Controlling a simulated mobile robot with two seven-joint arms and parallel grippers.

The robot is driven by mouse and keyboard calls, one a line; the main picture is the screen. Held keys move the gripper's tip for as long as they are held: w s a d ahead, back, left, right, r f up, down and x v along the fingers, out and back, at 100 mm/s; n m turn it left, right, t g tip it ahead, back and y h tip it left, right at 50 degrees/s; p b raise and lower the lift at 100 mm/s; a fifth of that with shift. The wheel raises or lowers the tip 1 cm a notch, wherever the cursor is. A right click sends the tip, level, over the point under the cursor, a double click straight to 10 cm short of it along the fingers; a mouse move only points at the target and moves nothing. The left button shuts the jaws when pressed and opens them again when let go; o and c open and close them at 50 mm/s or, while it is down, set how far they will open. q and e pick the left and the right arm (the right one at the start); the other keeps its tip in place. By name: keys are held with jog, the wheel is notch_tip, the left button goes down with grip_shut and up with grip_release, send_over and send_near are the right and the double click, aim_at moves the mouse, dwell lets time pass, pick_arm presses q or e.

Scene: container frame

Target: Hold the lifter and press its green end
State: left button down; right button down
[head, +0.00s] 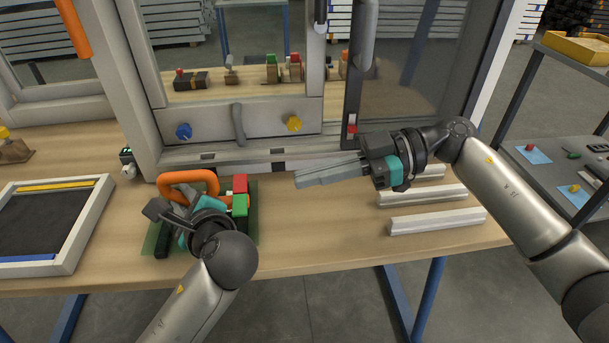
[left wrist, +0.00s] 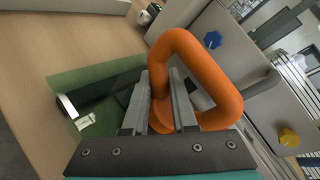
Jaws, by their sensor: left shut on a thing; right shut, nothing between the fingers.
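The lifter's orange handle (head: 188,177) is at the left middle of the table; it shows large in the left wrist view (left wrist: 215,75). My left gripper (head: 182,198) is shut on the handle, with one finger on each side of its near bar in the left wrist view. A green end (head: 240,205) and a red end (head: 240,183) stick up just right of my left gripper. The lifter's body is mostly hidden behind my gripper and wrist. My right gripper (head: 300,179) is shut and empty, right of the green and red ends and apart from them.
A green mat (head: 152,240) lies under the lifter. A grey frame (head: 225,155) with blue (head: 183,131) and yellow knobs (head: 293,123) stands behind. A dark-bottomed tray (head: 83,230) is at left. Several pale rails (head: 435,221) lie at right. The front middle of the table is clear.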

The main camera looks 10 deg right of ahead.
pick_arm(q)
jog(key=c, duration=0.6)
grip_release()
